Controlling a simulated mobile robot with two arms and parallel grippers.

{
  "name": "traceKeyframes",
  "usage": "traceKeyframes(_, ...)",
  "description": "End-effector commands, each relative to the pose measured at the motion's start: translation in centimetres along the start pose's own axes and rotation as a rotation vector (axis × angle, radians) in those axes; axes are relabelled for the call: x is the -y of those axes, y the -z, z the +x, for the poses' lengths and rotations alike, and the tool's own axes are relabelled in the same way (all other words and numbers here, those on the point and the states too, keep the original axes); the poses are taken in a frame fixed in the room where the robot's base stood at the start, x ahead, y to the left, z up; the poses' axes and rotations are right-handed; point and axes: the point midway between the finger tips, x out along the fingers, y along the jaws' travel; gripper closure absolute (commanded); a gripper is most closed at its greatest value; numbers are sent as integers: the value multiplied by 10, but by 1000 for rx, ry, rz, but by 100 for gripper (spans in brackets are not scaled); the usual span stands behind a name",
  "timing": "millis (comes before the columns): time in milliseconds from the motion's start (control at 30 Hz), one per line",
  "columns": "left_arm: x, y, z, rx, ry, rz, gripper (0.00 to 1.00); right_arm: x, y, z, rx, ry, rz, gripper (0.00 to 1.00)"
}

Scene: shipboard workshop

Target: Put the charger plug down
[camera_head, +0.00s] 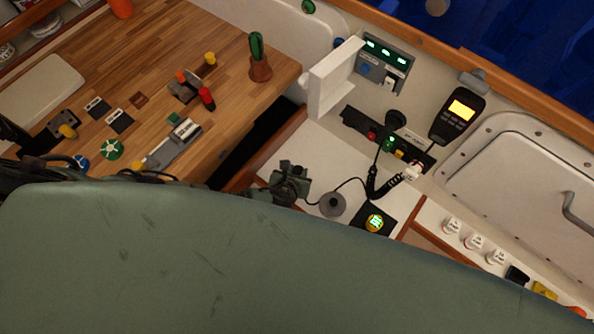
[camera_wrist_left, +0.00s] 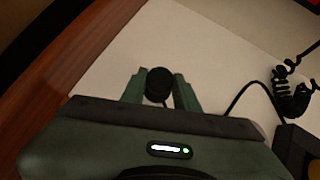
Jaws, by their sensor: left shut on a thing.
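My left gripper (camera_head: 292,172) is shut on a black round-ended piece, which I take to be the charger plug (camera_wrist_left: 158,84). In the left wrist view, the plug sits between the two green fingertips (camera_wrist_left: 160,88). Behind the gripper is the white counter top (camera_wrist_left: 220,45). I cannot tell whether the plug touches the counter or hangs above it. In the head view, the plug is too small and dark to make out clearly. My right gripper is not in view.
A thin black cable (camera_head: 350,181) curves beside a grey disc (camera_head: 332,204) to a coiled cord (camera_head: 375,188). A wooden edge (camera_wrist_left: 60,90) borders the counter at left. My green body part hides the foreground.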

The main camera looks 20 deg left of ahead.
Motion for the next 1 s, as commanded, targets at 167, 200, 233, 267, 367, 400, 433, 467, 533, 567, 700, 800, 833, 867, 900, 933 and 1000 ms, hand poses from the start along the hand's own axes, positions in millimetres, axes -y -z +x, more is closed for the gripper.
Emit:
traceKeyframes(167,0,0,1,0,-1,0,100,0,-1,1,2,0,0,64)
traceKeyframes(200,0,2,2,0,-1,-1,100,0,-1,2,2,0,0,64)
traceKeyframes(233,0,2,2,0,-1,-1,100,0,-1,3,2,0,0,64)
traceKeyframes(267,0,3,3,0,-1,-1,100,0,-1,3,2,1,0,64)
traceKeyframes(367,0,5,5,0,-1,-1,100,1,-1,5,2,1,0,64)
traceKeyframes(400,0,5,5,0,-1,-1,64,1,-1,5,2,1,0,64)
traceKeyframes(433,0,4,5,0,-1,-1,56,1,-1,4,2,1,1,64)
traceKeyframes(467,0,4,5,0,-1,-1,48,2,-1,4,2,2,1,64)
traceKeyframes(533,0,4,4,0,-1,-1,48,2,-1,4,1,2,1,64)
traceKeyframes(567,0,4,4,0,-1,-1,48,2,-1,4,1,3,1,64)
traceKeyframes(700,0,4,4,0,-1,-1,48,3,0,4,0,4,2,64)
traceKeyframes(800,0,3,3,0,-1,-1,48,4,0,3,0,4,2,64)
traceKeyframes(833,0,1,2,1,-1,-1,48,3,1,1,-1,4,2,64)
traceKeyframes(867,0,-1,0,1,-1,0,48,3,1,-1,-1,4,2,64)
traceKeyframes(900,-1,-4,-4,1,-1,0,48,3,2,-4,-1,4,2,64)
traceKeyframes(933,-1,-1,-6,0,0,0,48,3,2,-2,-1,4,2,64)
traceKeyframes(1000,0,-1,-16,0,1,-1,48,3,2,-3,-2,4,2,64)
